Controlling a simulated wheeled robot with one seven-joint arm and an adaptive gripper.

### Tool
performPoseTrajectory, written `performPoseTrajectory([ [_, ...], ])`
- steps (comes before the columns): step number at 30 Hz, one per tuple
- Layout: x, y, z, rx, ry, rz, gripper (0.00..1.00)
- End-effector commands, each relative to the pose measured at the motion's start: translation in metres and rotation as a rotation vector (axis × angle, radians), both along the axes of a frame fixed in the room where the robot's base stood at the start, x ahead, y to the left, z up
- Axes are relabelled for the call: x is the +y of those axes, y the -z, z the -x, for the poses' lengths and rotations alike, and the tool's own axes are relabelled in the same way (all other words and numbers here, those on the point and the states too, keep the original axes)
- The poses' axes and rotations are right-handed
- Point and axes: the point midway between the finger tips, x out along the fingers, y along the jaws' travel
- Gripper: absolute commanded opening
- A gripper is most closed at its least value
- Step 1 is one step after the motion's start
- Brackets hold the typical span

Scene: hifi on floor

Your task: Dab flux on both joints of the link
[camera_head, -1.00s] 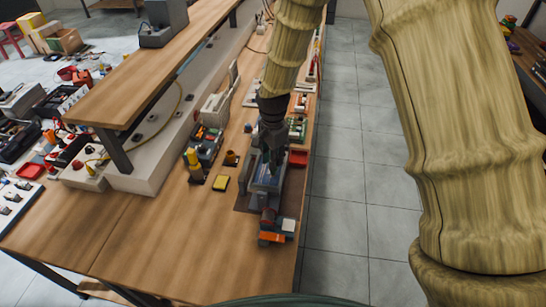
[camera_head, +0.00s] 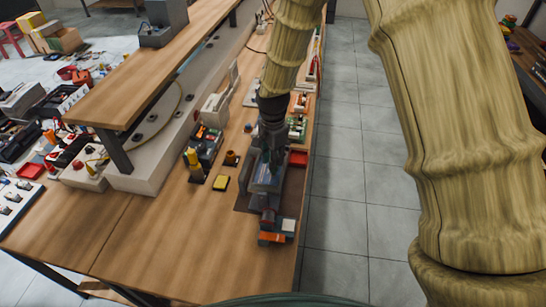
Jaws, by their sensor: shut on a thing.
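My gripper (camera_head: 271,158) points down over a blue-and-grey device (camera_head: 268,178) on a dark mat (camera_head: 244,200) near the right edge of the bench. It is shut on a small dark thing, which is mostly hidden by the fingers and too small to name. The tip is at or just above the device; I cannot tell whether it touches. The link and its two joints cannot be made out at this size.
A red tray (camera_head: 298,158) sits right of the gripper. Left are a yellow pad (camera_head: 220,183), a brown pot (camera_head: 231,158) and a yellow-topped bottle (camera_head: 193,160). Orange and white blocks (camera_head: 272,238) lie in front. The bench's (camera_head: 150,230) front left is clear; a raised shelf (camera_head: 150,75) stands left.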

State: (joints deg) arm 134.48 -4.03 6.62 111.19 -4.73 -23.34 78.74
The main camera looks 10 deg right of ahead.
Motion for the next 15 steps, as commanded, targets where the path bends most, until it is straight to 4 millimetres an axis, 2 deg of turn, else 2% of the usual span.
performPoseTrajectory([
  [3, 0.0, -0.012, -0.001, -0.002, 0.0, 0.0, 0.0],
  [15, 0.0, -0.041, -0.001, -0.002, 0.0, 0.0, 0.0],
])
